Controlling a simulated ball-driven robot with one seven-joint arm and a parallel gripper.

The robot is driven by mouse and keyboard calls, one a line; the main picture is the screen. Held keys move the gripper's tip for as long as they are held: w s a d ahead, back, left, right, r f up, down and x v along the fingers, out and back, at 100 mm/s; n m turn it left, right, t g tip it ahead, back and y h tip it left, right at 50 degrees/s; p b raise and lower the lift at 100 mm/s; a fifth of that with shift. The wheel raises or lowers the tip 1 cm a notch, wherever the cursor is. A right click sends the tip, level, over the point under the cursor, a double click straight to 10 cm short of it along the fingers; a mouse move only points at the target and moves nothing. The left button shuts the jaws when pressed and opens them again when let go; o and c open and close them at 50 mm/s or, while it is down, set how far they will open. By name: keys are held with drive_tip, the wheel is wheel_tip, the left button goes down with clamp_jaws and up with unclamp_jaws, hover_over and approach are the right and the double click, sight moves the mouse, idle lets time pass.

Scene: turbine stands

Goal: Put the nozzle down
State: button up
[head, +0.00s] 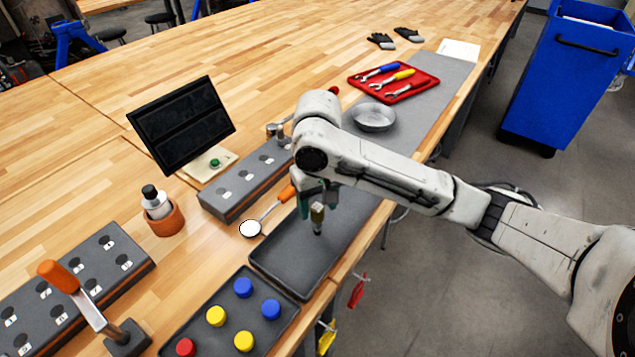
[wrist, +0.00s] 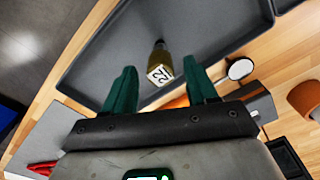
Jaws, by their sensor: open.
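The nozzle (head: 317,216) is a small olive-brass piece with a dark narrow tip pointing down. In the wrist view the nozzle (wrist: 159,62) shows a white end label reading 22. My gripper (head: 318,202) is around its upper end. In the wrist view the green fingers of my gripper (wrist: 160,76) are open, with a visible gap on each side of the nozzle.
A tray with several coloured caps (head: 226,315) lies at the front. An inspection mirror (head: 250,228) with orange handle is left of the empty tray. A numbered grey block (head: 246,182), a metal bowl (head: 374,117) and a red tool tray (head: 430,82) stand farther back.

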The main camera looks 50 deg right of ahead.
wheel_tip(320, 180, up, 11)
drive_tip(key=p, duration=0.1)
idle(0.9)
